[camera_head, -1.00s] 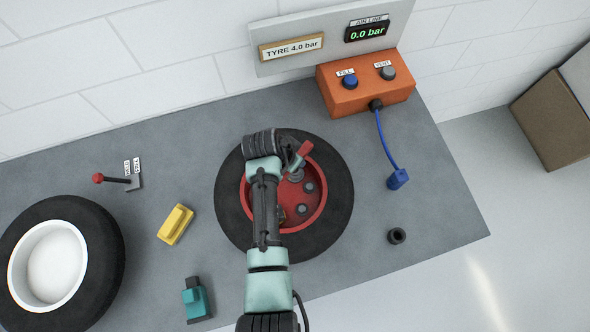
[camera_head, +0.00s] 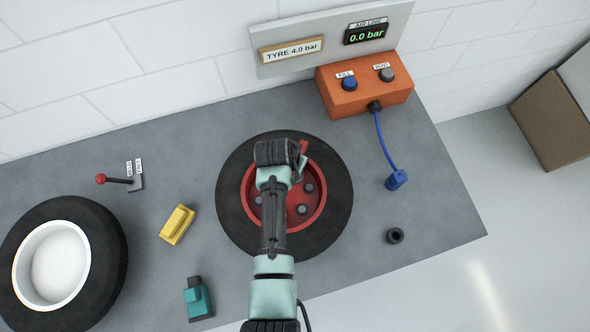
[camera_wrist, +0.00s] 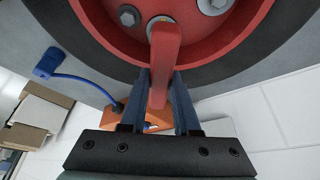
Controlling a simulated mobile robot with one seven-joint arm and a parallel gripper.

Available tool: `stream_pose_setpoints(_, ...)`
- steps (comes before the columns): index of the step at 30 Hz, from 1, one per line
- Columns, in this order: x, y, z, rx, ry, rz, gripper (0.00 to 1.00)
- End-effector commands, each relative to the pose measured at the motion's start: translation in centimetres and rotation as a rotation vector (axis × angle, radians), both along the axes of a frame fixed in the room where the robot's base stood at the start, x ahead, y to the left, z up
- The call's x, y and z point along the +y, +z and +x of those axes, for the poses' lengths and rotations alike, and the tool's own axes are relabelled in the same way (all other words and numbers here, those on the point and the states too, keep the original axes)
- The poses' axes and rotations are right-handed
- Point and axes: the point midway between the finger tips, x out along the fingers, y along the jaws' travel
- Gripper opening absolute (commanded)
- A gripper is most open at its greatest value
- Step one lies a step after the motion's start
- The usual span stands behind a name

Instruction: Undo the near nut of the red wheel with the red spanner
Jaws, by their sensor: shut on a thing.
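The red wheel (camera_head: 319,205) lies flat on the bench inside a black tyre, with several grey nuts (camera_head: 301,209) on its face. My gripper (camera_wrist: 160,75) is shut on the red spanner (camera_wrist: 165,50), gripping its handle between both fingers. In the wrist view the spanner's far end reaches over the wheel and partly covers a round fitting. A hex nut (camera_wrist: 129,16) shows to its left. Whether the spanner sits on a nut is unclear. In the head view my arm hides most of the spanner (camera_head: 303,148) and part of the wheel.
An orange box (camera_head: 363,97) with two buttons stands behind the wheel, its blue hose ending in a blue connector (camera_head: 396,180). A yellow block (camera_head: 177,225), a teal tool (camera_head: 198,299), a red-knobbed lever (camera_head: 101,179) and a white-rimmed wheel (camera_head: 112,245) are left. A black ring (camera_head: 395,236) lies right.

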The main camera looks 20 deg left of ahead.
Motion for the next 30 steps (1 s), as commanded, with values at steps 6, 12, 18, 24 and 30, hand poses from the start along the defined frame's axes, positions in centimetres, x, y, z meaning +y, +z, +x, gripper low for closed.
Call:
stream_pose_setpoints(6,-0.11,0.26,0.03,0.0,0.095,0.001,0.0)
stream_pose_setpoints(12,-0.02,0.13,0.06,-0.002,0.204,0.0,0.0)
stream_pose_setpoints(18,0.01,0.08,0.08,-0.003,0.209,0.0,0.0)
stream_pose_setpoints(24,-0.05,0.17,0.06,-0.001,0.263,0.0,0.0)
stream_pose_setpoints(30,-0.03,0.1,0.06,-0.001,0.373,0.0,0.0)
